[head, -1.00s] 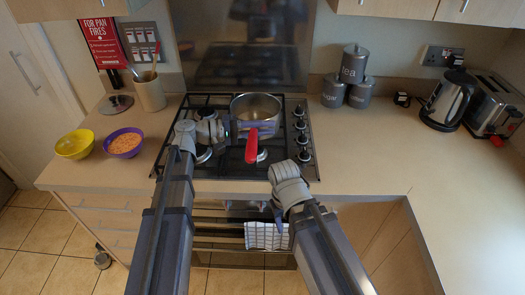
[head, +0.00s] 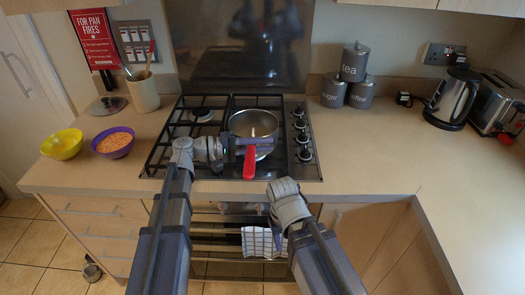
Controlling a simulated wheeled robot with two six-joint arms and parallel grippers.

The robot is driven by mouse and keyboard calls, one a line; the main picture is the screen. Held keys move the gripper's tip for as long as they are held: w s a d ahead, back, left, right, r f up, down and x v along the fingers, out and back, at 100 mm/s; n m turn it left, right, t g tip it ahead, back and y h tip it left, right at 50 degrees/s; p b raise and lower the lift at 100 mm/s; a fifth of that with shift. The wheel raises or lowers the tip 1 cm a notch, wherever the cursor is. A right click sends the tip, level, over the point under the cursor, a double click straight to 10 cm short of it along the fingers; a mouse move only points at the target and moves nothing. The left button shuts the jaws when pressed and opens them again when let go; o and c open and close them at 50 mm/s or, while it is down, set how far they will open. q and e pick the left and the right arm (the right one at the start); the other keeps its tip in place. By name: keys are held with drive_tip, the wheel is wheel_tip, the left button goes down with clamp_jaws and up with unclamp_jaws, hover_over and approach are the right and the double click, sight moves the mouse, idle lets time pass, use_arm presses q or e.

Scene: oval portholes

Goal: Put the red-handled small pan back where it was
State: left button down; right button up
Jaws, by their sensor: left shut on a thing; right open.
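The small pan (head: 254,122) is a grey metal pan with a red handle (head: 249,164) that points toward me. It is over the right side of the black gas hob (head: 158,160). I cannot tell whether its base touches the grate or hangs just above it. My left gripper (head: 241,147) is shut on the pan at the near side, where the handle meets the body; its fingers partly hide that joint. My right gripper (head: 274,218) is open and empty in front of the hob's front edge, pointing downward.
Control knobs (head: 302,139) line the hob's right side. A yellow bowl (head: 62,145), a purple bowl (head: 113,142) and a utensil pot (head: 143,94) stand left. Grey canisters (head: 354,62), a kettle (head: 452,98) and a toaster (head: 496,103) stand right. The right worktop (head: 400,150) has free room.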

use_arm(q)
drive_tip(key=shift+f+b, duration=0.3)
drive_tip(key=shift+f, duration=0.05)
drive_tip(key=c, duration=0.8)
unclamp_jaws()
drive_tip(key=shift+r, duration=0.1)
drive_tip(key=p+v, duration=0.1)
drive_tip(key=v, duration=1.1)
drive_tip(key=shift+r, duration=0.3)
